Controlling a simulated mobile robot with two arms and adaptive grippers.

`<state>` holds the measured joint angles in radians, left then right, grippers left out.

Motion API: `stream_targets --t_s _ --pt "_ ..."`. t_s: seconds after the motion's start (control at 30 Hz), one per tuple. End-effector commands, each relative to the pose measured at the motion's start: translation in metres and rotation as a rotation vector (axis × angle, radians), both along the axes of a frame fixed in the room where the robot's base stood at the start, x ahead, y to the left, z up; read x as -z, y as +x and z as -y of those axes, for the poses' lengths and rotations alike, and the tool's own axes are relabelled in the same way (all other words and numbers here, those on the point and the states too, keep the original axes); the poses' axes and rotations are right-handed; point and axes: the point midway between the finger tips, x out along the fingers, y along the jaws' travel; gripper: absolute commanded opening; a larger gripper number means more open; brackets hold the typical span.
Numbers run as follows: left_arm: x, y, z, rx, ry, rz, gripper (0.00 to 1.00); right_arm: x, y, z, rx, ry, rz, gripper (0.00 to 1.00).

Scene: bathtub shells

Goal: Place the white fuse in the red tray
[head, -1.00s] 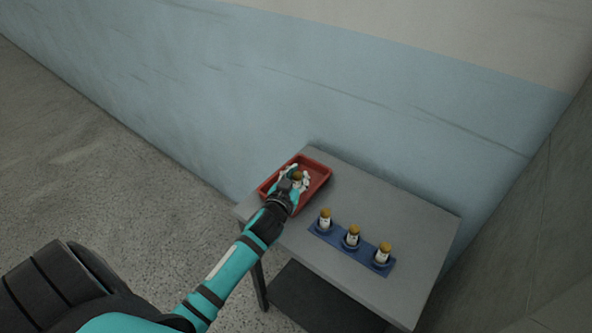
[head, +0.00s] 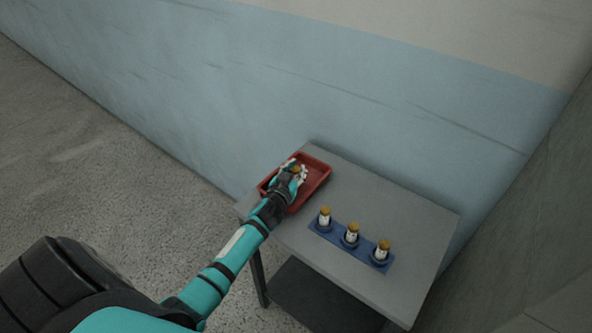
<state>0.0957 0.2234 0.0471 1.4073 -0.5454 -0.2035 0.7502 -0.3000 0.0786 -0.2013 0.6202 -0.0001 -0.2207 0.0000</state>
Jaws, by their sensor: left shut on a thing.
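The red tray (head: 321,177) sits at the back left of the grey table. My left gripper (head: 297,171) is over the tray, shut on a white fuse with a brass-coloured cap (head: 296,169). Only the cap shows clearly; the fingers hide most of the body. I cannot tell whether the fuse touches the tray floor. My right gripper is not in view.
A blue rack (head: 338,239) on the table holds three upright white fuses with brass caps (head: 325,218), (head: 352,233), (head: 382,250). The table top (head: 400,205) is bare to the right of the tray. A blue-painted wall (head: 330,100) stands close behind.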

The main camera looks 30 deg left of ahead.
Motion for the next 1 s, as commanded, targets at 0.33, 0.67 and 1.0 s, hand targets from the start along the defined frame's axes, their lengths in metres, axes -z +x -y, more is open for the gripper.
stream_targets --t_s 0.33,0.67,1.0 --pt "0.002 0.000 0.000 0.000 0.000 -0.001 0.44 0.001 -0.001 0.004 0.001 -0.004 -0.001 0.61" --pt "-0.002 -0.011 0.003 0.000 0.000 -0.002 0.44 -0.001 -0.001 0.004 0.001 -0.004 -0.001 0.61" --pt "-0.015 -0.079 0.019 0.000 -0.003 -0.002 0.44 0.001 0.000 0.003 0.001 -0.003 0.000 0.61"
